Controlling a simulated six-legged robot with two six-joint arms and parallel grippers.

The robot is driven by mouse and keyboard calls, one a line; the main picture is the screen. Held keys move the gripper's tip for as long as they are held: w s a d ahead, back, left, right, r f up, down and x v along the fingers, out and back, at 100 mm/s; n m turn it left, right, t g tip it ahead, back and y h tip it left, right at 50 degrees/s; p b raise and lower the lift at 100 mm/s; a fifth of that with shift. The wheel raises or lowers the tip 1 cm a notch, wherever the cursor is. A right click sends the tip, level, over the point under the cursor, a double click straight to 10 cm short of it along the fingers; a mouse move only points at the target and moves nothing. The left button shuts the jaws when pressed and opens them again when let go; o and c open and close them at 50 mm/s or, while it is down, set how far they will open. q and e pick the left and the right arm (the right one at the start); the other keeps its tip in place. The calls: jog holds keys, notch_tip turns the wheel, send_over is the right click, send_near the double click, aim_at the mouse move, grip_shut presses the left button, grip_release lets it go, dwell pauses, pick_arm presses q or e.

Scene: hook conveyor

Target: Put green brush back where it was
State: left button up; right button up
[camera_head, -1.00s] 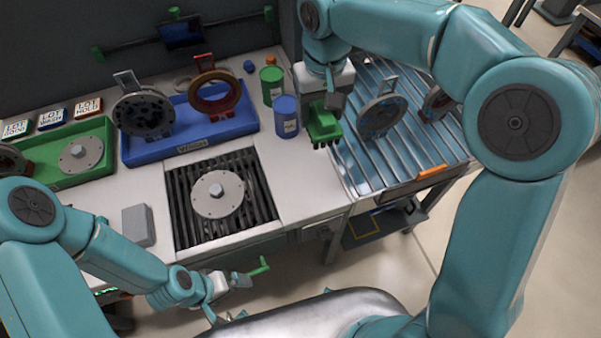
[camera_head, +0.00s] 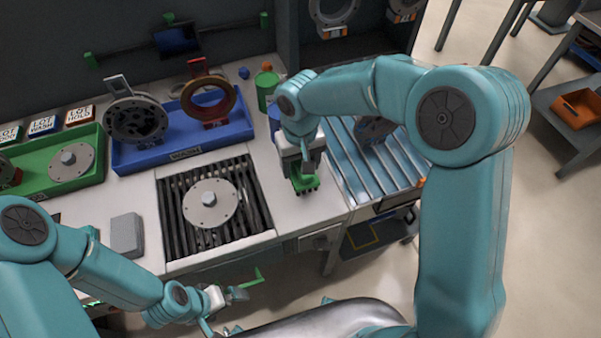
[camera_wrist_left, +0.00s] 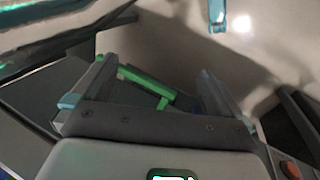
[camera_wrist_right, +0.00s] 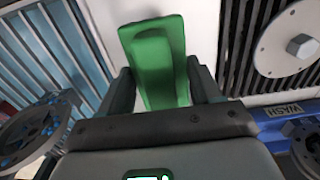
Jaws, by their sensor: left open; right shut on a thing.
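The green brush (camera_head: 305,183) is in my right gripper (camera_head: 301,170), over the light worktop between the black grate and the roller conveyor. In the right wrist view the green brush (camera_wrist_right: 158,62) sits between both fingers of the right gripper (camera_wrist_right: 163,90), with white worktop around it. Its bristles point down in the head view. I cannot tell whether they touch the worktop. My left gripper (camera_head: 232,294) is open in front of the bench, low down. The left wrist view shows its spread fingers (camera_wrist_left: 155,90) with a green handle-like part (camera_wrist_left: 145,82) beyond them.
The black grate (camera_head: 250,208) holds a round metal disc (camera_head: 210,203). A blue tray (camera_head: 240,128) with ring parts stands behind, beside a green can (camera_head: 267,92) and a partly hidden blue can. The roller conveyor (camera_head: 345,160) is at right. A grey block (camera_head: 126,235) lies left of the grate.

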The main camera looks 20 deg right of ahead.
aim_at(300, 161)
jog(key=shift+f, duration=2.35)
jog(key=o, duration=0.9)
jog(key=shift+w+f, duration=0.1)
jog(key=shift+f, duration=0.05)
jog(key=shift+o, duration=0.2)
notch_tip(300, 161, up, 12)
jog(key=shift+r, duration=0.25)
jog(key=shift+s+f, duration=0.1)
jog(key=shift+s, duration=0.15)
